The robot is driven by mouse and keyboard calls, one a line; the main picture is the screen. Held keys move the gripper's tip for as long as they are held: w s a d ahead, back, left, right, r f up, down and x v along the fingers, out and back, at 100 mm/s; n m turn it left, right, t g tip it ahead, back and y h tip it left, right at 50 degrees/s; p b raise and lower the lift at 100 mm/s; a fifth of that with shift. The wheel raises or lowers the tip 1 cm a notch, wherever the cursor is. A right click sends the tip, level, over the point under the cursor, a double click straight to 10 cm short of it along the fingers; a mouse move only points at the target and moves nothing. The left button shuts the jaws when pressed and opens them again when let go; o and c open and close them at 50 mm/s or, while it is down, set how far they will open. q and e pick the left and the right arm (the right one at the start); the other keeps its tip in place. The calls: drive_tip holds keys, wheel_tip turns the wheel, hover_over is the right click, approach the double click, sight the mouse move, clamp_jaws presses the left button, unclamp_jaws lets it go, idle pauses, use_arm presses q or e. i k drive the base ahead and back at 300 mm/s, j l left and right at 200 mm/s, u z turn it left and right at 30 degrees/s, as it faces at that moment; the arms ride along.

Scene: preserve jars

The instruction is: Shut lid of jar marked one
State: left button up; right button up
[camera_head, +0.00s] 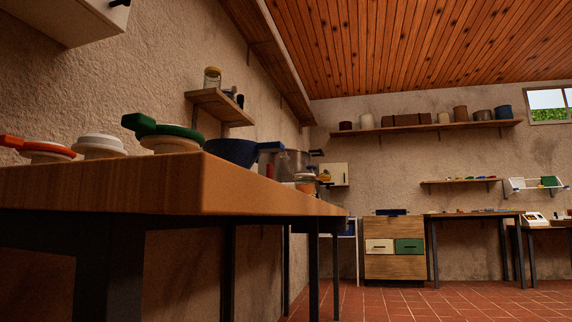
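On the near wooden table at the left stand several low, round, lidded things that may be jars. One has an orange-red rim and handle-like part (45,149), one is white (100,144), one has a green band and a green part jutting left (168,134). The low view cuts off their lower parts behind the table edge. No mark "one" can be read, and I cannot tell whether any lid is open. Neither of my grippers is in view.
The table's thick front edge (140,190) crosses the left. Behind the jars are a dark blue bowl (232,152) and a metal pot (291,163). A drawer cabinet (395,262) and a far table (473,214) stand at the back. The red tiled floor (430,302) is clear.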

sight(290, 163)
drive_tip(key=i+l, duration=0.15)
drive_tip(key=l, duration=0.2)
drive_tip(key=i+l+u, duration=0.1)
drive_tip(key=l, duration=0.2)
drive_tip(key=i+l, duration=0.2)
drive_tip(key=l, duration=0.15)
drive_tip(key=i+l, duration=0.15)
drive_tip(key=l, duration=0.2)
drive_tip(key=u, duration=0.05)
